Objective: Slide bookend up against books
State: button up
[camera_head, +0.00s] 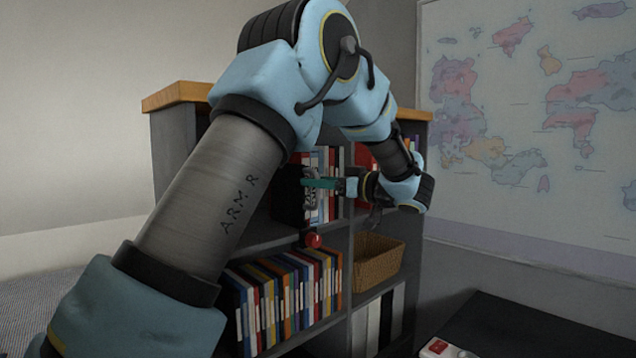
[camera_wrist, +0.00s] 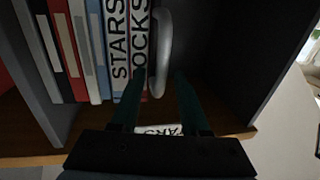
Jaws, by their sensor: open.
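In the wrist view a row of upright books (camera_wrist: 92,50) stands at the left of a shelf compartment, with spines reading STARS and OCKS at its right end. A pale grey curved piece (camera_wrist: 164,45), seemingly the bookend, stands just right of the last book; I cannot tell whether they touch. My gripper (camera_wrist: 158,76) is open, its teal fingers appearing on either side of this piece. In the head view my gripper (camera_head: 304,183) reaches into the upper compartment, beside the books (camera_head: 325,170). My arm hides part of the shelf there.
The bookcase (camera_head: 176,150) has a lower row of books (camera_head: 285,300) and a wicker basket (camera_head: 378,262). A red ball-like thing (camera_head: 313,240) shows below my gripper. A white label (camera_wrist: 160,130) lies between my fingers in view. The compartment is clear right of the grey piece.

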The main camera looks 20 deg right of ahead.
jog(key=b+v, duration=0.2)
jog(key=v, duration=0.8)
jog(key=shift+s+d, duration=0.2)
jog(key=shift+s, duration=0.15)
